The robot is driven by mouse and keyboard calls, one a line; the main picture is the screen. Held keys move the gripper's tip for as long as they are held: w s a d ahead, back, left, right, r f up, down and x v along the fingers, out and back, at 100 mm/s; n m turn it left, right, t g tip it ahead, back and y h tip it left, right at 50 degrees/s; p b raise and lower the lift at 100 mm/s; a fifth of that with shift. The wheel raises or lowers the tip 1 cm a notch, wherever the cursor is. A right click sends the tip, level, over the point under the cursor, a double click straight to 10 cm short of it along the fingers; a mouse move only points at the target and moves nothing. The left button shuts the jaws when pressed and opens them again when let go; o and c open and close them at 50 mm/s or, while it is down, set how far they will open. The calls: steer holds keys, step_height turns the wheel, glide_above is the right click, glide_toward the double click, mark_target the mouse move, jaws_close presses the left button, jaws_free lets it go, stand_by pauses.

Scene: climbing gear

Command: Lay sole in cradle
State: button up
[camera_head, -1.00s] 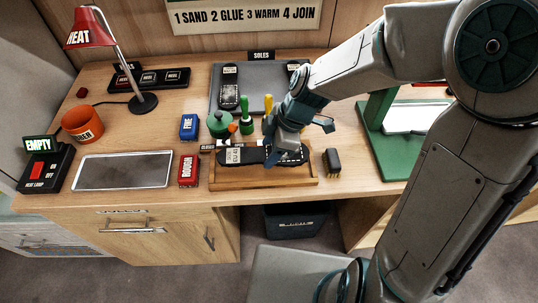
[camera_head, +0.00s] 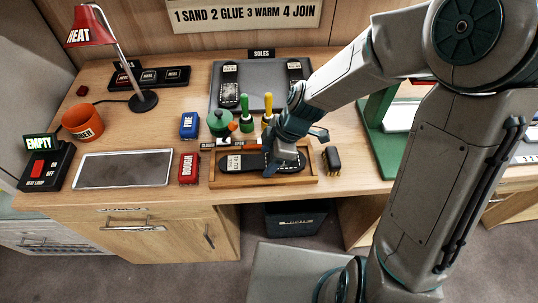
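A dark sole (camera_head: 250,164) with a white label at its left end lies along the shallow wooden cradle (camera_head: 236,183), inside its rim. It looks flat, close to the cradle's floor. My gripper (camera_head: 283,158) points down over the sole's right-hand part and hides some of it. The fingertips are at or very near the sole. Whether they still pinch it is not clear from this view.
Behind the cradle are a CLOSED/OPEN marking (camera_head: 208,145), a green pot (camera_head: 219,122) and upright tools. Two dark soles lie on the grey SOLES mat (camera_head: 262,75). ROUGH block (camera_head: 188,168) stands left, a small brush (camera_head: 332,159) right. A green frame (camera_head: 377,150) stands farther right.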

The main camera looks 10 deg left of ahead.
steer(key=v, duration=1.2)
steer(key=s+d+r+m+t+h, duration=0.2)
steer(key=s+d+m, duration=0.2)
steer(key=d+m, duration=0.5)
steer(key=s+d+r+m+t+h, duration=0.2)
steer(key=s+d+m, duration=0.3)
steer(key=d+m, duration=0.4)
steer(key=r+m, duration=0.1)
steer(key=m, duration=0.1)
steer(key=shift+r+m, duration=0.15)
steer(key=shift+m, duration=0.15)
steer(key=shift+a, duration=0.1)
